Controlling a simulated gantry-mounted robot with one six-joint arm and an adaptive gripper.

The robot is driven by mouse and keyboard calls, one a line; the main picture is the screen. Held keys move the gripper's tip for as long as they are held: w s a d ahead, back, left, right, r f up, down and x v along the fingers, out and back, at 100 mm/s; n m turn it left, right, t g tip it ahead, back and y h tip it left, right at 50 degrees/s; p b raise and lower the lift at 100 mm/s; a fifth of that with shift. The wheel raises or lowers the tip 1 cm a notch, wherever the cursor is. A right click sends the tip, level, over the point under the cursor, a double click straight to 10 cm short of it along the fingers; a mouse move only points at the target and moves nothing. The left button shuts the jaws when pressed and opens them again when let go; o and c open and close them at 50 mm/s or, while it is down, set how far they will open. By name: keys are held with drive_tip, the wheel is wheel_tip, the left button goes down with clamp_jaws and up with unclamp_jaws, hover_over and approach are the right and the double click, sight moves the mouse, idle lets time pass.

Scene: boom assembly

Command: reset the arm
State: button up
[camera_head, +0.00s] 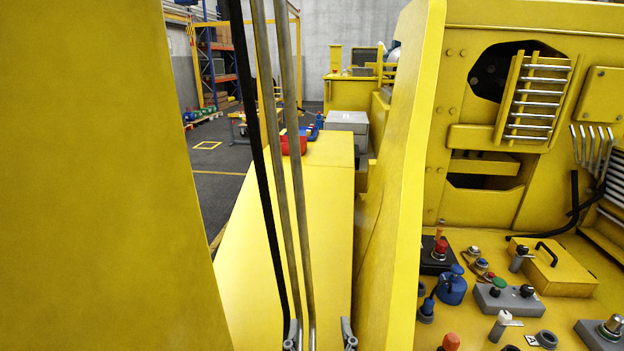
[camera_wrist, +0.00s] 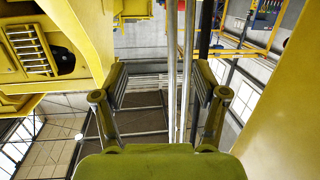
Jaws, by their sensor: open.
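My gripper (camera_head: 321,336) shows only by its fingertips at the bottom edge of the head view. Its two fingers stand wide apart in the wrist view (camera_wrist: 161,78), with no object clasped between them. Two long metal tubes (camera_head: 283,120) and a black hose (camera_head: 251,120) run down to near the left fingertip in the head view. In the wrist view the metal tubes (camera_wrist: 188,65) pass through the gap between the fingers, nearer the right one. I cannot tell whether they touch. The rest of my arm is hidden in the head view.
A tall yellow plate (camera_head: 405,150) rises just right of my gripper, and a large yellow wall (camera_head: 90,170) fills the left. A yellow boom surface (camera_head: 325,200) lies between them, carrying a red bin (camera_head: 294,143). A panel with several knobs (camera_head: 452,290) is at lower right.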

drive_tip(key=s+f+g, duration=0.1)
drive_tip(key=s+f, duration=0.1)
drive_tip(key=s, duration=0.1)
drive_tip(key=s+a+f+g, duration=0.1)
drive_tip(key=s+f, duration=0.2)
drive_tip(key=s+a+f+g, duration=0.1)
drive_tip(key=s+f, duration=0.2)
drive_tip(key=s, duration=0.1)
drive_tip(key=shift+a+f+y, duration=0.15)
drive_tip(key=shift+f+y, duration=0.1)
drive_tip(key=shift+y, duration=0.05)
wheel_tip(320, 180, up, 13)
drive_tip(key=p, duration=1.3)
drive_tip(key=shift+s+f+g, duration=0.15)
drive_tip(key=shift+s+g, duration=0.1)
drive_tip(key=shift+g, duration=0.05)
